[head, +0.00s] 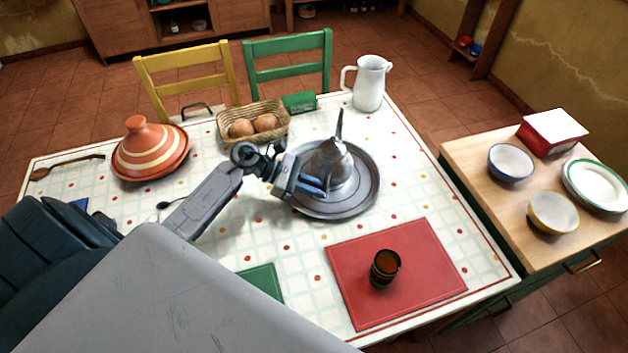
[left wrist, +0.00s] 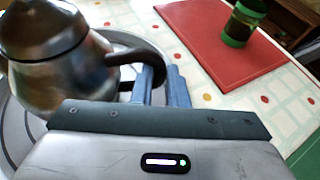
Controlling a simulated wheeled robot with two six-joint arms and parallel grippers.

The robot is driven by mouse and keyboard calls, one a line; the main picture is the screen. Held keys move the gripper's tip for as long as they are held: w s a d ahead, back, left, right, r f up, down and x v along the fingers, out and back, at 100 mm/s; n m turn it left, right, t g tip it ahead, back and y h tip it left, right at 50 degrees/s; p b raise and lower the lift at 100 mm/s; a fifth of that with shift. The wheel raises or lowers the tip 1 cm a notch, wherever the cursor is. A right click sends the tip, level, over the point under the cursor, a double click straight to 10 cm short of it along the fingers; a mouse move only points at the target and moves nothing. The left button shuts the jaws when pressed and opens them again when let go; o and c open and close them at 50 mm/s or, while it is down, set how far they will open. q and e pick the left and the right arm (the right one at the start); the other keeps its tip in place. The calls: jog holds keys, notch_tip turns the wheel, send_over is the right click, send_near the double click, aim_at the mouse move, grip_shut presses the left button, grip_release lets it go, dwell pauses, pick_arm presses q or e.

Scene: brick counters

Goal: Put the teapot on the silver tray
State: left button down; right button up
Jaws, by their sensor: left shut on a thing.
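The silver teapot (head: 333,165) stands upright on the round silver tray (head: 362,203) in the middle of the table. My left gripper (head: 311,186) reaches in from the left, low over the tray's left side. In the left wrist view, the gripper's blue fingers (left wrist: 162,87) are shut on the dark curved handle of the teapot (left wrist: 50,65). The tray (left wrist: 14,130) shows beneath the pot there. The pot's base seems to rest on the tray, but I cannot tell for sure whether it touches. My right gripper is not in view.
A side counter (head: 500,200) with bowls is at right.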

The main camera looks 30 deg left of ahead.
pick_arm(q)
jog(key=shift+w, duration=0.1)
jog(key=shift+d+f+b, duration=0.1)
jog(key=shift+b, duration=0.25)
jog(key=c, duration=1.4)
grip_release()
jog(key=shift+c, duration=0.2)
